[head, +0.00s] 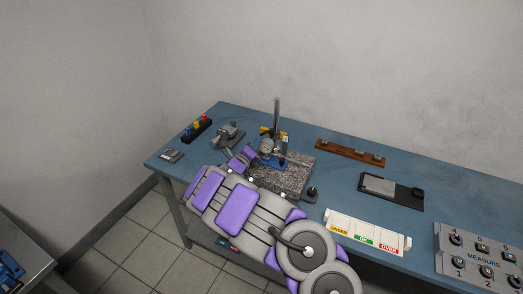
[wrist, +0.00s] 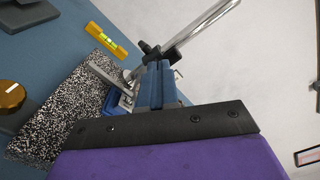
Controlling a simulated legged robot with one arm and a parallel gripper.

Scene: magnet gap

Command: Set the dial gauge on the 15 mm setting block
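The granite plate (head: 290,180) lies on the blue bench, with a stand whose upright metal column (head: 277,112) rises behind my arm. In the wrist view the chrome column (wrist: 200,28) slants up, with a black clamp and a blue body (wrist: 158,85) below it. A grey round part (head: 266,146), perhaps the dial gauge, shows by the column; its face is unreadable. My gripper (head: 256,153) is at the stand over the plate; its fingertips are largely hidden. Small metal blocks (head: 359,152) sit on a brown wooden strip; I cannot tell which is 15 mm.
A yellow spirit level (wrist: 106,40) lies behind the granite (wrist: 62,110) in the wrist view. A black plate with a grey slab (head: 379,185), a sorting tray (head: 365,231) marked OK and OVER, and a numbered MEASURE board (head: 480,262) stand right. Bare bench lies between them.

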